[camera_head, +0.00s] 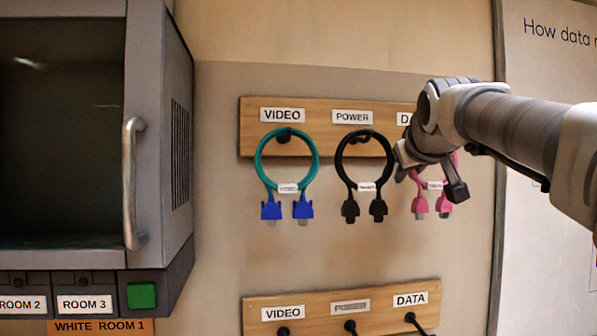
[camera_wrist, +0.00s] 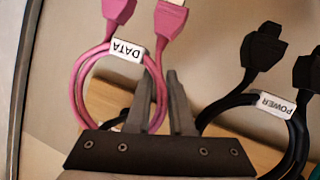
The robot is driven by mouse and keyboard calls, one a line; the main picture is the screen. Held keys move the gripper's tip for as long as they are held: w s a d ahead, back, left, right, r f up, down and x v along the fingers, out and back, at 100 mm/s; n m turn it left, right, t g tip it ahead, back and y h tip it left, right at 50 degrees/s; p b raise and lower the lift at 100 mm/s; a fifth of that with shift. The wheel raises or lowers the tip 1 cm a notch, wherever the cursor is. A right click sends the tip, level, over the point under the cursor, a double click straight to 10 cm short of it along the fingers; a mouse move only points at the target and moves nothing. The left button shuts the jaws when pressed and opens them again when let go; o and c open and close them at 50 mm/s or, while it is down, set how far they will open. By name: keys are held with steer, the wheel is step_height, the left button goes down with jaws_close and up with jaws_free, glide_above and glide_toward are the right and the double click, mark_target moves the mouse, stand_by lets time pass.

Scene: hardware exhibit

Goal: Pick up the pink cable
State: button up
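The pink cable (camera_head: 418,179) hangs in a loop below the right end of the upper wooden board, its two pink plugs pointing down. In the wrist view the pink cable (camera_wrist: 76,84) appears upside down with a "DATA" tag. My gripper (camera_head: 430,172) is in front of the loop and hides its upper part and hook. In the wrist view my gripper's fingers (camera_wrist: 159,78) are apart, and the loop's right strand shows in the gap between them. I cannot tell whether either finger touches it.
A black cable (camera_head: 340,160) tagged "POWER" hangs close to my gripper. A teal cable (camera_head: 258,163) with blue plugs hangs further left. A lower board (camera_head: 380,311) with labelled hooks is beneath. A grey cabinet (camera_head: 160,190) stands at left. The wall between boards is clear.

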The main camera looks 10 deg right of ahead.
jaws_close()
